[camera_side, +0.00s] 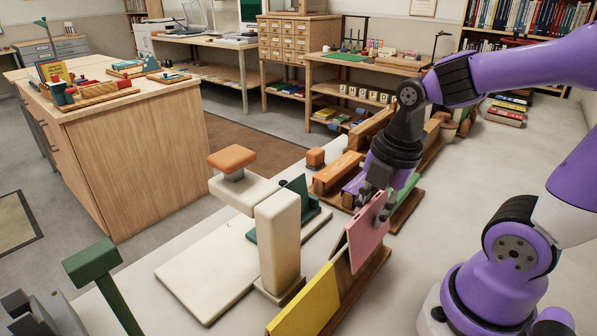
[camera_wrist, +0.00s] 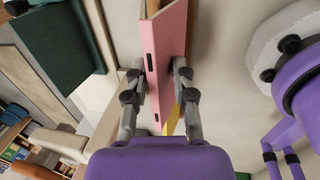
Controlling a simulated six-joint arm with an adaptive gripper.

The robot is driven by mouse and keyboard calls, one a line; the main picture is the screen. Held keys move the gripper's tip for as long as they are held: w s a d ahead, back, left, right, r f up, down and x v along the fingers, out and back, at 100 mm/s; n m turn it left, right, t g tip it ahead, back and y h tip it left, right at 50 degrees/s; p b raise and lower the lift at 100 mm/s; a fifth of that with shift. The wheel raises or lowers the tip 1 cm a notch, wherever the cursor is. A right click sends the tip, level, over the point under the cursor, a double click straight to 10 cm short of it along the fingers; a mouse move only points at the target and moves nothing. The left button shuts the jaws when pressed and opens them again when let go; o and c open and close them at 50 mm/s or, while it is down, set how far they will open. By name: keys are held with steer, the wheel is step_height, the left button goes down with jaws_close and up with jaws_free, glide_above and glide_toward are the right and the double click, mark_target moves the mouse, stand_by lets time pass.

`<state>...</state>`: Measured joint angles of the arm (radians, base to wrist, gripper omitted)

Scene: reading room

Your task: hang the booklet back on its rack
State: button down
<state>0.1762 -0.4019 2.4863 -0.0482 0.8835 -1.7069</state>
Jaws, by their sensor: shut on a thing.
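The pink booklet (camera_side: 368,234) is held between the fingers of my gripper (camera_side: 376,207), which is shut on it near its upper edge. It stands roughly upright over the wooden rack (camera_side: 378,262). The side view does not show clearly whether it rests on the rack's rail or is just above it. In the wrist view the pink booklet (camera_wrist: 166,50) runs between my two fingers (camera_wrist: 158,90), with dark marks on its edge. A yellow booklet (camera_side: 306,303) hangs on the near part of the rack, and a sliver of it (camera_wrist: 171,120) shows in the wrist view.
A cream press-like stand (camera_side: 278,240) with an orange pad (camera_side: 232,158) rises left of the rack. A dark green piece (camera_side: 298,196) is behind it. A wooden block with an orange top (camera_side: 338,170) lies beyond my gripper.

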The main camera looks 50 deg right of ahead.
steer(key=shift+f, duration=0.15)
steer(key=shift+f, duration=1.05)
steer(key=shift+f, duration=0.4)
stand_by(1.1)
steer(key=c, duration=0.6)
jaws_free()
steer(key=shift+r, duration=0.15)
steer(key=shift+r, duration=4.4)
